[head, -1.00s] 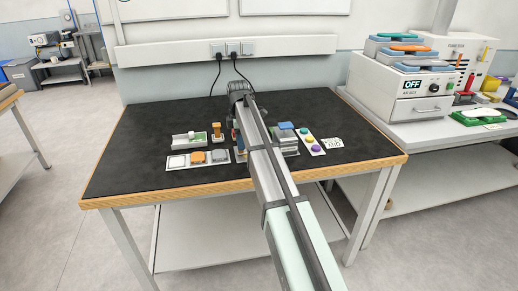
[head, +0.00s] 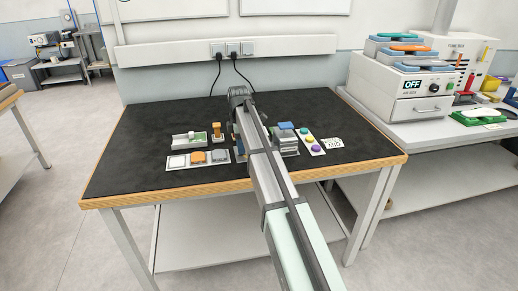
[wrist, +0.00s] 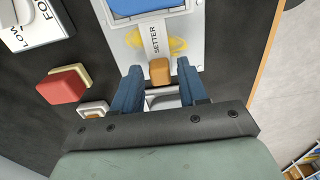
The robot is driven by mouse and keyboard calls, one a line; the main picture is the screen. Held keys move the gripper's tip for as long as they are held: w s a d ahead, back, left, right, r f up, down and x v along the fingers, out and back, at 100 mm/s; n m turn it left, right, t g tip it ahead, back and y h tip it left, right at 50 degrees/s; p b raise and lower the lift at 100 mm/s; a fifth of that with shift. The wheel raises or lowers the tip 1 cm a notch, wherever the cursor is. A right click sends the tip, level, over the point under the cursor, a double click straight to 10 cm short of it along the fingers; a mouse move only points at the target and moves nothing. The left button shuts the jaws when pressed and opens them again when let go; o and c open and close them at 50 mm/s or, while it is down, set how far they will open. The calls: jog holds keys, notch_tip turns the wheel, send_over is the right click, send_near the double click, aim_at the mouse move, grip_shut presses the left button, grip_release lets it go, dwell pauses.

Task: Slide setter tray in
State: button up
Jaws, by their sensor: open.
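In the wrist view, my gripper (wrist: 159,68) is open, with its two blue fingers on either side of an orange block (wrist: 160,74). The block is at the near end of a pale strip marked SETTER (wrist: 155,38), on a light grey plate with yellow marks. I cannot tell whether the fingers touch the block. A blue piece (wrist: 140,6) is at the top edge, beyond the strip; a blue piece also shows right of my arm in the head view (head: 285,126). My arm hides most of the setter area in the head view.
A red block (wrist: 62,86) lies left of my fingers in the wrist view, by a LOW-marked panel (wrist: 30,28). In the head view, the dark tabletop (head: 125,150) holds a three-pad strip (head: 198,158) and a strip of coloured knobs (head: 311,140). The table's left side is clear.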

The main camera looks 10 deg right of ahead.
jog(key=shift+f, duration=0.7)
jog(key=shift+r, duration=0.1)
jog(key=shift+c, duration=0.3)
jog(key=c, duration=0.6)
jog(key=shift+o, duration=0.2)
jog(key=shift+d, duration=4.35)
jog(key=o, duration=0.6)
jog(key=shift+r, duration=0.15)
jog(key=shift+r, duration=3.4)
